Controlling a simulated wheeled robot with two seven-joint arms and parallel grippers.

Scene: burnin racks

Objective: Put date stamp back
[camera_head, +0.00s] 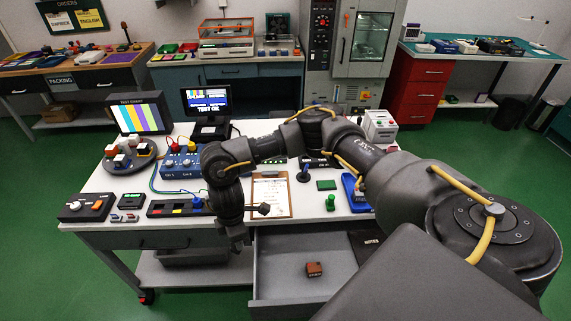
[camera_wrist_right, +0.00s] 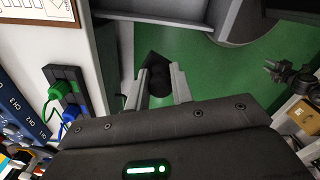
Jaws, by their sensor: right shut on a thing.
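My right gripper (camera_head: 241,246) reaches across the bench and points down just in front of its front edge, left of the open drawer (camera_head: 275,285). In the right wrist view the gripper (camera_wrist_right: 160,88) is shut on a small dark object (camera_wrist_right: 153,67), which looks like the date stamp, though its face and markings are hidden. Green floor shows beyond it. A small red-brown block (camera_head: 315,270) lies in the drawer. My left gripper is not in view.
A clipboard (camera_head: 271,190) lies near the front edge. Switch boxes and cables crowd the left. A dark NOTES book (camera_head: 369,243) lies at the drawer's right. Most of the drawer floor is bare.

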